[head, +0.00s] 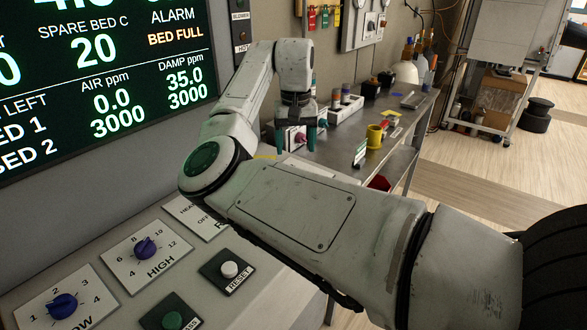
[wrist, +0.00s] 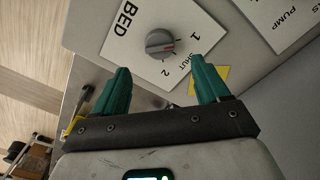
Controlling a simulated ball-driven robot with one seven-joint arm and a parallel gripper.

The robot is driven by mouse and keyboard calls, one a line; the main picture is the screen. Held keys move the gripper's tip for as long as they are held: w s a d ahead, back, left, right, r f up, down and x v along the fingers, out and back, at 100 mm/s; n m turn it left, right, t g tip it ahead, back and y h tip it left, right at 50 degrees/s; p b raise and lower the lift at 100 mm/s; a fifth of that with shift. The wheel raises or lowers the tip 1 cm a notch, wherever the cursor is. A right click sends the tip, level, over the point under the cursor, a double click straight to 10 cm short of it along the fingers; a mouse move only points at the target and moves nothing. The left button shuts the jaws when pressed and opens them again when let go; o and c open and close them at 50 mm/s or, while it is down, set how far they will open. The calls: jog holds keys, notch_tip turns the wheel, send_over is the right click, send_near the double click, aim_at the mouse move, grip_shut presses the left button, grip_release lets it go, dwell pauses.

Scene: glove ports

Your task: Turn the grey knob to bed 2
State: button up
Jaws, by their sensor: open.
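The grey knob (wrist: 160,43) sits on a white card marked BED (wrist: 128,40) in the wrist view. The card reads 1, SHUT and 2 around the knob's right and lower side. A red mark on the knob points to the right, toward the side with 1 and SHUT; I cannot tell exactly which. My gripper (wrist: 160,67) is open, its two teal fingers apart and empty. The knob lies between and just beyond the fingertips, with no contact visible. In the head view my gripper (head: 294,140) points down over the bench's near end; the grey knob cannot be made out there.
A PUMP card (wrist: 285,18) is beside the BED card. In the head view, blue knobs (head: 146,248) and a RESET button (head: 230,270) are on the near panel. A yellow mug (head: 375,136) stands on the bench, right of my gripper. A wall display (head: 100,85) is at left.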

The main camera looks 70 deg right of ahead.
notch_tip(320, 180, down, 8)
jog(key=shift+r, duration=0.1)
dwell(0.4)
jog(key=c, duration=1)
jog(key=shift+c, duration=0.2)
